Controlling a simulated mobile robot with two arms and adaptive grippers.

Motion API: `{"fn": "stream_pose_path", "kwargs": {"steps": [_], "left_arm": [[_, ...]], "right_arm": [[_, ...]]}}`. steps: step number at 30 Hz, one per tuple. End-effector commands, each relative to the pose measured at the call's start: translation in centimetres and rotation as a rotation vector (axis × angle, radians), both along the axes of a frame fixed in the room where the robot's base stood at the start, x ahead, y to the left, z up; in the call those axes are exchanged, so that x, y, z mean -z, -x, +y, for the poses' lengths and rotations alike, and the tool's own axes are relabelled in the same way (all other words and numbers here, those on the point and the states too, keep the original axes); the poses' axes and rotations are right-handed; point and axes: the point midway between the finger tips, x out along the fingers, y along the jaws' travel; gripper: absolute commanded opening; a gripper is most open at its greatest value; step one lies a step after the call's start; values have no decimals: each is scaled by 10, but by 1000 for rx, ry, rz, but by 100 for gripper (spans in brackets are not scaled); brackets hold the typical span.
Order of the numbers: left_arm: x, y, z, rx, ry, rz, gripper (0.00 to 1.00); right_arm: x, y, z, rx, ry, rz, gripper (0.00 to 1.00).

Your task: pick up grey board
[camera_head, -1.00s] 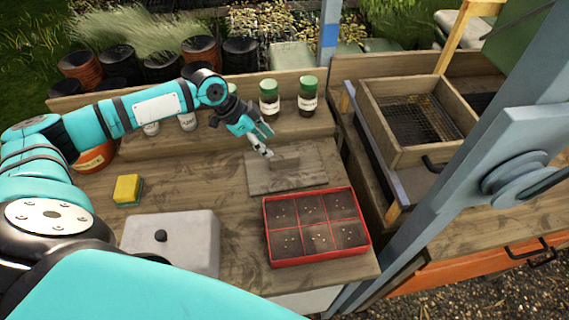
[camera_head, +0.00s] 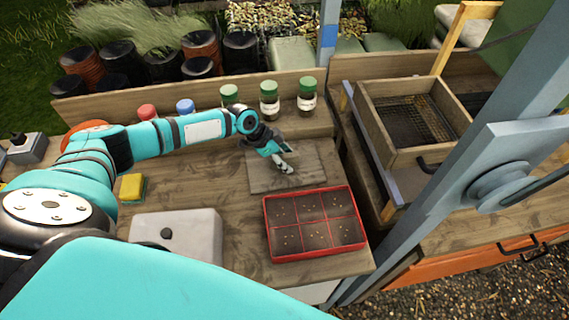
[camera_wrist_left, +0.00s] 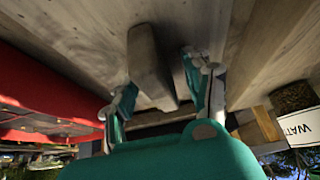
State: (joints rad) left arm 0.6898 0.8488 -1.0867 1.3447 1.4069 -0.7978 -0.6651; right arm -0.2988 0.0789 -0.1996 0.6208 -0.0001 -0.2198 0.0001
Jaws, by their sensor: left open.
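The grey board (camera_head: 305,179) lies flat on the wooden bench, behind the red seed tray. My left gripper (camera_head: 284,166) is low over the board's middle, and its fingers cover the board's raised handle in the head view. In the left wrist view the handle (camera_wrist_left: 147,55) stands between the two spread fingers of the left gripper (camera_wrist_left: 160,80). The fingers are open, with gaps beside the handle. My right gripper is not in view.
The red seed tray (camera_head: 267,230) is close in front of the board. Several green-lidded jars (camera_head: 269,101) stand on the ledge behind. A yellow sponge (camera_head: 132,188) and a pale box (camera_head: 195,240) are to the left. A wooden sieve (camera_head: 452,101) is at the right.

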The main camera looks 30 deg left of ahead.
Motion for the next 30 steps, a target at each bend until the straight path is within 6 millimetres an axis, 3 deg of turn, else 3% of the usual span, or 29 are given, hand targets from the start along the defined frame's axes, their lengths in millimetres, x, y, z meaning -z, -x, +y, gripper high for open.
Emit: {"fn": "stream_pose_path", "kwargs": {"steps": [2,14,24,30], "left_arm": [[0,0,0,0,0,0,50],[0,0,0,-1,0,0,0],[-3,-1,0,-1,1,-1,0],[-30,-1,1,1,0,-7,0]], "right_arm": [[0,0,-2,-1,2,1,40],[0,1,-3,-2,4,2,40],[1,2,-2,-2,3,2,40],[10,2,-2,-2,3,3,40]]}}
